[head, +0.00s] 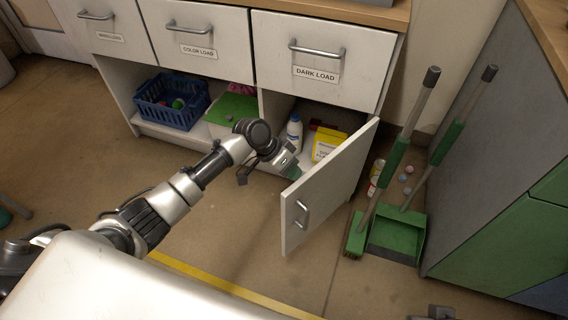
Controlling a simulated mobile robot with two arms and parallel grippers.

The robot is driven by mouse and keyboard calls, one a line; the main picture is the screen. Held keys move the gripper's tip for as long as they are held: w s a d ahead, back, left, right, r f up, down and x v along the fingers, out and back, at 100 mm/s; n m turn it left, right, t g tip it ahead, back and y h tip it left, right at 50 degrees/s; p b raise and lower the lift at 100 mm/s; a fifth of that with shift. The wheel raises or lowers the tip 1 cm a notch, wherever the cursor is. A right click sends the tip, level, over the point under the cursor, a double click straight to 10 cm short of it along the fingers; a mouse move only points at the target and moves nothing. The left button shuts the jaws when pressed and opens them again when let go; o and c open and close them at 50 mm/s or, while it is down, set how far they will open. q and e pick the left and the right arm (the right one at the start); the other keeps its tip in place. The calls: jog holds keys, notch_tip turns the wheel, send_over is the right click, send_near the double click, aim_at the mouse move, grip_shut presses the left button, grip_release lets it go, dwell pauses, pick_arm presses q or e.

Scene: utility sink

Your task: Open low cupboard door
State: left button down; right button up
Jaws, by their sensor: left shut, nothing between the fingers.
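The low cupboard door (336,182) is white with a metal bar handle (302,213) and stands swung out, hinged at its right side. The cupboard interior behind it shows a white bottle (294,133) and a yellow box (325,144). My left gripper (291,169) is shut and empty, at the inner side of the door near the cupboard opening. The door partly hides its tips, so I cannot tell whether they touch it. A small part of what may be my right gripper (440,312) shows at the bottom right edge; its jaws are not readable.
Drawers labelled "color load" (197,38) and "dark load" (318,55) sit above. A blue basket (172,103) is on the left shelf. A green broom (357,235) and dustpan (397,238) stand right of the door. Floor before the door is clear.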

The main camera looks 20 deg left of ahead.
aim_at(307, 183)
pick_arm(q)
jog(key=shift+s+d, duration=0.1)
jog(key=shift+d, duration=0.05)
pick_arm(e)
jog(key=shift+r, duration=0.1)
